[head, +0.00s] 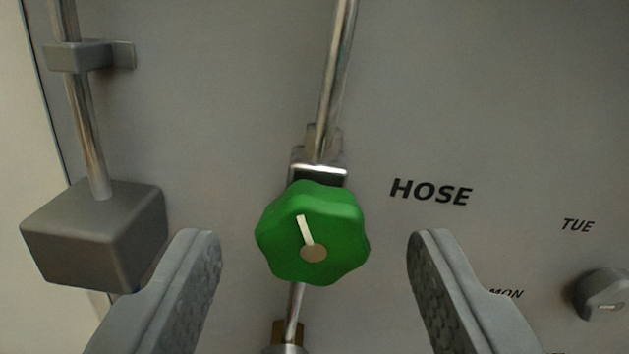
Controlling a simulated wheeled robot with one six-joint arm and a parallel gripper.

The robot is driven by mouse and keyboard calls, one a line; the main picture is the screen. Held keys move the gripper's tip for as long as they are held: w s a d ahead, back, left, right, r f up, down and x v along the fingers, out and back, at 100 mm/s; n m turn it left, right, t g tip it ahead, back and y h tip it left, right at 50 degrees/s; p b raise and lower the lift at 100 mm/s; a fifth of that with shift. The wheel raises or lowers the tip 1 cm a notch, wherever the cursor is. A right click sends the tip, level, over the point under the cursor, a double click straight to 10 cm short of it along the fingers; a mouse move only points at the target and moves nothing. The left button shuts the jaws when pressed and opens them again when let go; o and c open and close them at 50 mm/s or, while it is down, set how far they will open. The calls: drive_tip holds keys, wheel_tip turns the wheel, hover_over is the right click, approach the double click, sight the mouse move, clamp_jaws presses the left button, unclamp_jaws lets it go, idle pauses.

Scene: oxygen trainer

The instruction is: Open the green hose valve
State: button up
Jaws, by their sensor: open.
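The green hose valve (335,245) is a lobed knob on a metal pipe, in the middle of the head view. A white pointer line on its face runs up and slightly left from a tan centre cap. My gripper (314,250) is open, with one grey finger on each side of the knob. Clear gaps show between each finger and the knob, and neither finger appears to touch it. The black word HOSE (431,192) is printed on the panel to the right of the knob.
The pipe (337,70) runs up and down the grey panel (500,80). A grey box (95,235) with a rod and a bracket (80,56) stands out at left. A grey dial (602,294) near TUE and MON labels is at right. The upper right panel is bare.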

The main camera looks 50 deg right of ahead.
drive_tip(key=shift+x, duration=0.95)
drive_tip(key=c, duration=1)
drive_tip(key=shift+o, duration=0.2)
